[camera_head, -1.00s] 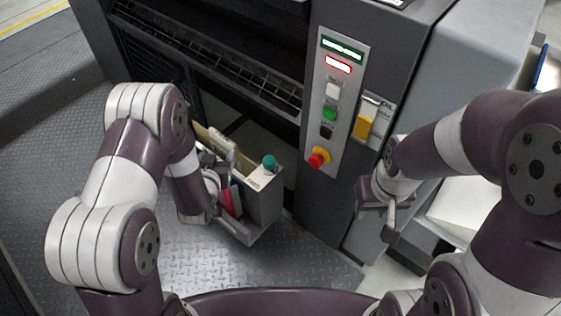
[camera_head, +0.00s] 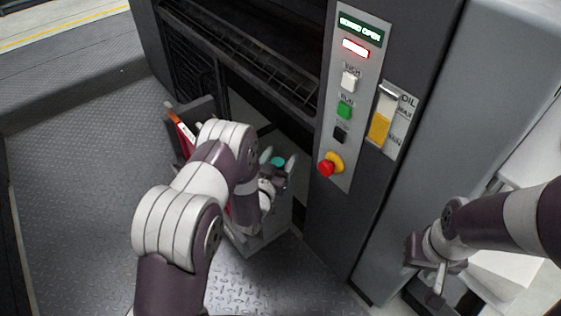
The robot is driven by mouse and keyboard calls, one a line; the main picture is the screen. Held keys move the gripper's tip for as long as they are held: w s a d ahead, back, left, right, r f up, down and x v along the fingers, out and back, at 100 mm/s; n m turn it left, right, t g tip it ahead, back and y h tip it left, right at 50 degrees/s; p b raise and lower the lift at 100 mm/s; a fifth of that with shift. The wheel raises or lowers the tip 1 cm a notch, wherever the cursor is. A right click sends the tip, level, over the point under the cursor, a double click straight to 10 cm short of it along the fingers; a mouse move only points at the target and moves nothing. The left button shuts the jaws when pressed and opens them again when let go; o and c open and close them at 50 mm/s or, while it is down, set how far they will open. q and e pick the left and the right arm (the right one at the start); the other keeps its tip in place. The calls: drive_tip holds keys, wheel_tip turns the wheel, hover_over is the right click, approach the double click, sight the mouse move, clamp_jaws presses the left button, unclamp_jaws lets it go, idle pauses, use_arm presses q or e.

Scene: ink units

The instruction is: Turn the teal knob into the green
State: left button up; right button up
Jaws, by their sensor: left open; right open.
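The teal knob (camera_head: 279,161) sits on top of the grey ink unit (camera_head: 262,241), low in front of the machine. Only a small part of the knob shows. My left gripper (camera_head: 278,159) is open over the unit, its pale fingertips on either side of the knob. I cannot tell whether they touch it. The green zone and the knob's pointer are hidden or too small to make out. My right gripper (camera_head: 436,283) is open and empty at the lower right, well away from the knob.
The dark machine carries a control panel (camera_head: 348,105) with a lit red indicator, a green button (camera_head: 345,109) and a red-yellow emergency stop (camera_head: 329,164). A yellow oil gauge (camera_head: 379,129) is beside it. The tread-plate floor (camera_head: 85,190) at left is clear.

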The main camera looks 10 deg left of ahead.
use_arm(q)
drive_tip(key=shift+w, duration=0.1)
drive_tip(key=c, duration=1)
drive_tip(key=shift+r+n+y+p, duration=0.15)
drive_tip(key=shift+n+y+p, duration=0.3)
drive_tip(key=shift+n+y, duration=0.85)
drive_tip(key=shift+a+n+y, duration=0.2)
drive_tip(key=shift+n+y, duration=0.3)
drive_tip(key=shift+y, duration=0.65)
drive_tip(key=shift+a+n+y, duration=0.15)
drive_tip(key=shift+n+y, duration=0.35)
drive_tip(key=shift+y, duration=0.65)
drive_tip(key=o, duration=1)
